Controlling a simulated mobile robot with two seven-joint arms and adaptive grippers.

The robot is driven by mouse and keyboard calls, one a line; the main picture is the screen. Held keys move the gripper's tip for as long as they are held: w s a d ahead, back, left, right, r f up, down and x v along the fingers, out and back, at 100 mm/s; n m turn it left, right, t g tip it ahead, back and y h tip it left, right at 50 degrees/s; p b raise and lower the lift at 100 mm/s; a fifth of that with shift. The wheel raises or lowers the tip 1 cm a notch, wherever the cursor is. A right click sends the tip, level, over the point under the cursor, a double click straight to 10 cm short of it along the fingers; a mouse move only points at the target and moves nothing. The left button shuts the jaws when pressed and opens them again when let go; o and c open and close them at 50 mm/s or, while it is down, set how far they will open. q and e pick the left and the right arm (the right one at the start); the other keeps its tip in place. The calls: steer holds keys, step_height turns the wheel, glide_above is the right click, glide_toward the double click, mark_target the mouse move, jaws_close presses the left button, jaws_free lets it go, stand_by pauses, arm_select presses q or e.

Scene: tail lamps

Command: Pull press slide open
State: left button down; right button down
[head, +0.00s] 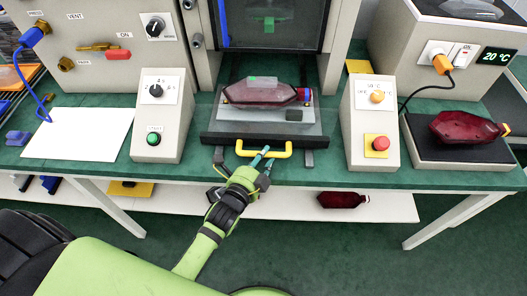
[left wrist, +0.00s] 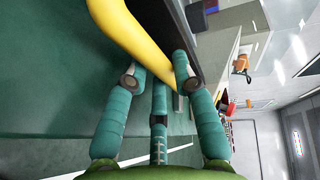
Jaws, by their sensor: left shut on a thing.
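The press slide (head: 222,126) is a grey plate in the middle of the green table, with a dark front bar. A red tail lamp (head: 262,94) lies on it. A yellow handle (head: 277,153) is on the front of the slide. My left gripper (head: 262,158) is at the handle, its teal fingers shut on it. In the left wrist view the yellow handle (left wrist: 133,42) passes between the fingers (left wrist: 160,85), beside the dark slide edge. My right gripper is in neither view.
Control boxes with a green button (head: 154,139) and a red button (head: 381,143) flank the slide. A second red lamp (head: 462,128) lies on a black pad at the right. A white sheet (head: 80,133) lies at the left. Another red lamp (head: 342,200) is on the lower shelf.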

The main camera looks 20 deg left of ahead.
arm_select(q)
steer(key=shift+s+d, duration=0.2)
steer(key=shift+s, duration=0.5)
steer(key=c, duration=1.3)
jaws_free()
steer(key=shift+w, duration=0.1)
steer(key=v, duration=1.2)
steer(key=shift+f, duration=0.15)
